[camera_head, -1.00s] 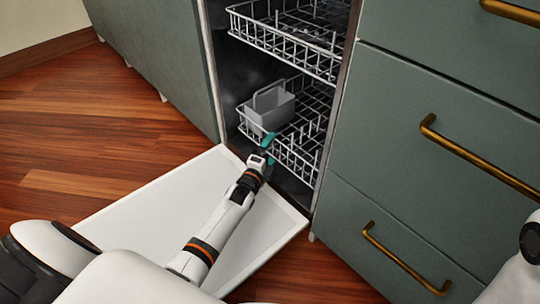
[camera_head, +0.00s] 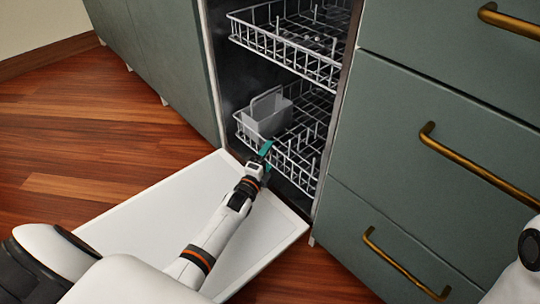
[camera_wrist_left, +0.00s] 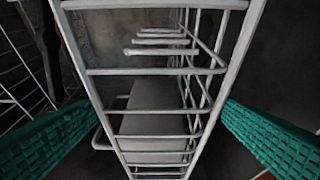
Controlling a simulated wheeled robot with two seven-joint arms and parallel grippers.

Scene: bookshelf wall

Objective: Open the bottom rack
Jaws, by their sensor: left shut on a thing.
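The bottom rack (camera_head: 290,160) is a white wire rack low inside the open dishwasher, with its front near the opening. My left gripper (camera_head: 266,156) reaches over the lowered door to the rack's front and is shut on it. In the left wrist view, the rack's white bars (camera_wrist_left: 150,72) run between the green finger pads (camera_wrist_left: 160,135). The exact contact between pads and wire is hard to see. My right gripper is out of view.
A grey cutlery basket (camera_head: 266,118) stands in the bottom rack. The upper rack (camera_head: 290,40) is above it. The white dishwasher door (camera_head: 150,225) lies lowered under my left arm. Green drawers with brass handles (camera_head: 475,165) stand close on the right. Wooden floor is clear on the left.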

